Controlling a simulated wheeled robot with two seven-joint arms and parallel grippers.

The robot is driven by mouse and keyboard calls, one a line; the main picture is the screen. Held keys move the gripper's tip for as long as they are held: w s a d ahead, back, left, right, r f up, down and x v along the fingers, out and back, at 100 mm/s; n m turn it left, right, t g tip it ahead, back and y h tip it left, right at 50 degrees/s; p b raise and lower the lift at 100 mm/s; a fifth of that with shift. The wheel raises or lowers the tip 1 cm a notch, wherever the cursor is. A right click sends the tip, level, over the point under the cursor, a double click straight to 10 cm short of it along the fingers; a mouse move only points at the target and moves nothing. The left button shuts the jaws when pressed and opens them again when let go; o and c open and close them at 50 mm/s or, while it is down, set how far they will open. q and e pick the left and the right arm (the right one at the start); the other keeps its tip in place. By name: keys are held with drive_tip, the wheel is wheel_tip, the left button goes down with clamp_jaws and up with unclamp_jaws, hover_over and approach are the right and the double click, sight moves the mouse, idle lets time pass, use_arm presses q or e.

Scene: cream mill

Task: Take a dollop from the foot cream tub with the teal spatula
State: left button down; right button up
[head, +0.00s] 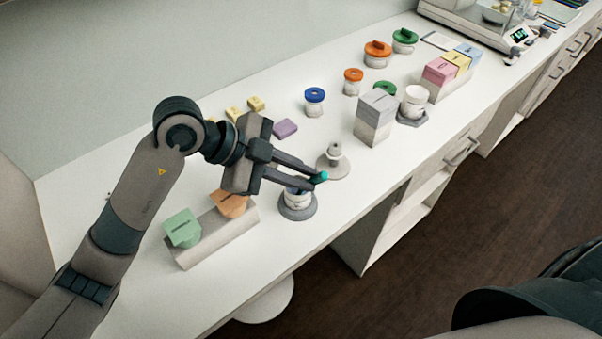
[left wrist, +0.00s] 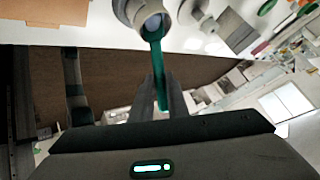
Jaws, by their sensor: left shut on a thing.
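My left gripper (head: 316,179) is shut on the teal spatula (head: 320,177); only a small teal piece shows in the head view. Below the fingers, an open white tub (head: 297,199) with a bluish mark stands on a round grey base; its label is too small to read. In the left wrist view the spatula (left wrist: 157,65) runs from between the fingers to the mouth of the tub (left wrist: 129,9). Its far end overlaps the opening, where pale content shows. I cannot tell how deep it sits or whether cream is on it. My right gripper is out of view.
A holder (head: 240,222) with green and orange blocks stands left of the tub. A pale stand (head: 333,165) with a small knob is just behind it. The counter's front edge is close.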

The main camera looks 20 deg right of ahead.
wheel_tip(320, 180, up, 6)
drive_tip(key=p, duration=0.6)
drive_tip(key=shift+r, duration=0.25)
